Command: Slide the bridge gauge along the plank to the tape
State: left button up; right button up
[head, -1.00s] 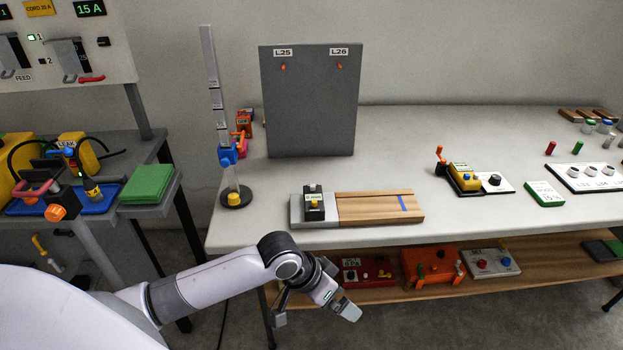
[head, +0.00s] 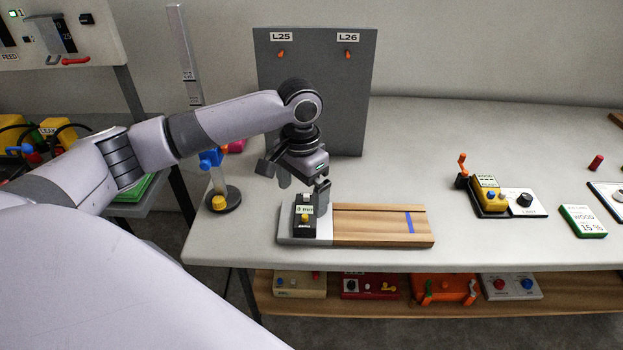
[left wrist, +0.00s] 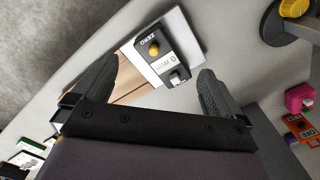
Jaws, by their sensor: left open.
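The bridge gauge (head: 304,224) is a small black block with a yellow button, a white knob and a pale display. It sits on the light grey plate (head: 286,237) at the left end of the wooden plank (head: 365,228). The blue tape (head: 409,222) crosses the plank near its right end. My left gripper (head: 304,188) is open, just above and behind the gauge. In the left wrist view the gauge (left wrist: 164,57) lies beyond the open, empty fingers (left wrist: 154,78), with its display reading 0 mm. My right gripper is not in view.
A grey panel (head: 340,110) labelled L25 and L26 stands behind the plank. A round-based stand (head: 222,198) is to the left. The table between plank and meter is clear.

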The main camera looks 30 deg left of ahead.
aim_at(302, 219)
pick_arm(q)
jog(key=shift+s, duration=0.25)
jog(key=shift+f, duration=3.55)
jog(key=shift+c, duration=0.3)
jog(key=c, duration=1.5)
